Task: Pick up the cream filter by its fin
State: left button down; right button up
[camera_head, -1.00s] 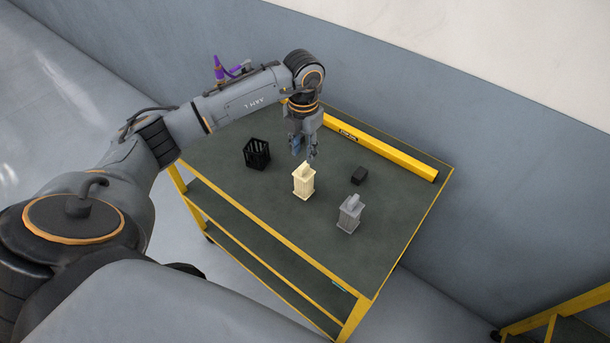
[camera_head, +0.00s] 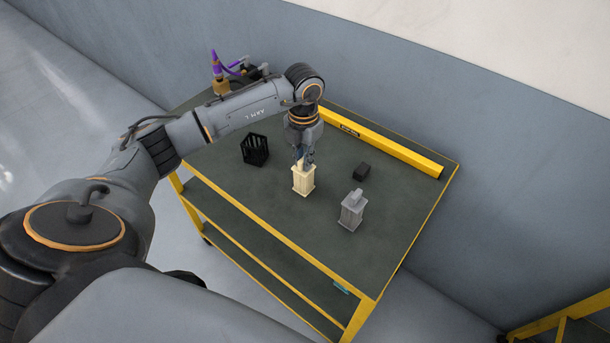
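The cream filter (camera_head: 303,181) stands upright on the dark green top of the yellow-framed cart (camera_head: 260,205). My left gripper (camera_head: 303,162) points down at the filter's top, with its fingertips at the height of the fin. The fin is mostly hidden by the fingers, and I cannot tell whether they touch it or how far apart they are. My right gripper is not in the view.
A black basket (camera_head: 255,149) stands to the left. A yellow bar (camera_head: 390,153) runs along the back edge. The cart top's front is clear.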

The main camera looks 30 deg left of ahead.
pick_arm(q)
jog(key=shift+r, duration=0.1)
jog(key=shift+r+p, duration=0.65)
jog(key=shift+r, duration=0.25)
jog(key=shift+r+p, duration=1.2)
jog(key=shift+r, duration=0.85)
